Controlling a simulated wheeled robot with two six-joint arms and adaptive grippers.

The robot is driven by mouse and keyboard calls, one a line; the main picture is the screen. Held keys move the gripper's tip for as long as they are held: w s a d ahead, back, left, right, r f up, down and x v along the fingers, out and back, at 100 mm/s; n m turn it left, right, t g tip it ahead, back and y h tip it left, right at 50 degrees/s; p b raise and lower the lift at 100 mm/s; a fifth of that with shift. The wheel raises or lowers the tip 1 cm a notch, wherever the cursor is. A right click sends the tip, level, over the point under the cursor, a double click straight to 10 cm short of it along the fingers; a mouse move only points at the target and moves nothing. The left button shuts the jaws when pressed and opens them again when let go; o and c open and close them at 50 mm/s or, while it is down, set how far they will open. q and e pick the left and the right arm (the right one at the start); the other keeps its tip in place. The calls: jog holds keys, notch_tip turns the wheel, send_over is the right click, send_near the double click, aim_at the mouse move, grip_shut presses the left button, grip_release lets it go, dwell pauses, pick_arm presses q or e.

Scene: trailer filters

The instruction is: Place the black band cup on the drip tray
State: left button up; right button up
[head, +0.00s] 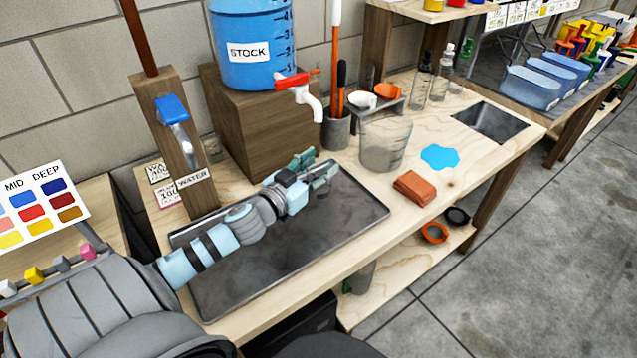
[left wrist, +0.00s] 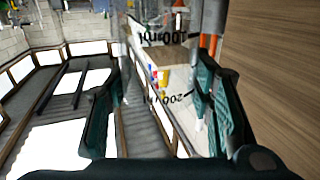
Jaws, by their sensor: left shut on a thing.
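My left gripper (head: 314,170) reaches over the far part of the dark, rimmed drip tray (head: 250,275), below the red-handled tap. In the left wrist view, a clear cup (left wrist: 158,75) with black "100 ml" and "200 ml" marks shows between the fingers of my left gripper (left wrist: 160,100), which is shut on it. The marks appear upside down or turned there. I cannot make out a black band on this cup, and the cup is hardly visible in the head view. My right gripper is not in view.
The blue STOCK tank (head: 250,70) stands on a wooden block (head: 265,125) behind the tray. A large clear beaker (head: 385,145), a brown sponge (head: 415,188) and a blue splash (head: 440,156) are to the right. A WATER post (head: 165,140) rises at the tray's left back.

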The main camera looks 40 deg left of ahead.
pick_arm(q)
jog(key=f+b, duration=0.1)
jog(key=f, duration=0.2)
jog(key=shift+s, duration=0.2)
jog(key=shift+w+f, duration=0.1)
jog(key=shift+w, duration=0.05)
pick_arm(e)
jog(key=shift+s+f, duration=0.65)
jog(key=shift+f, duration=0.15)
pick_arm(q)
jog(key=o, duration=1)
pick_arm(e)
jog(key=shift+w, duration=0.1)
pick_arm(q)
jog(key=s+b, duration=0.2)
jog(key=s, duration=0.3)
jog(key=shift+s+d, duration=0.1)
jog(key=shift+s, duration=0.3)
jog(key=s, duration=0.2)
jog(key=s+p, duration=0.1)
jog(key=s, duration=0.1)
jog(key=s+r, duration=0.1)
jog(key=s, duration=0.1)
jog(key=shift+s+p, duration=0.2)
jog(key=shift+p, duration=0.1)
jog(key=shift+f, duration=0.1)
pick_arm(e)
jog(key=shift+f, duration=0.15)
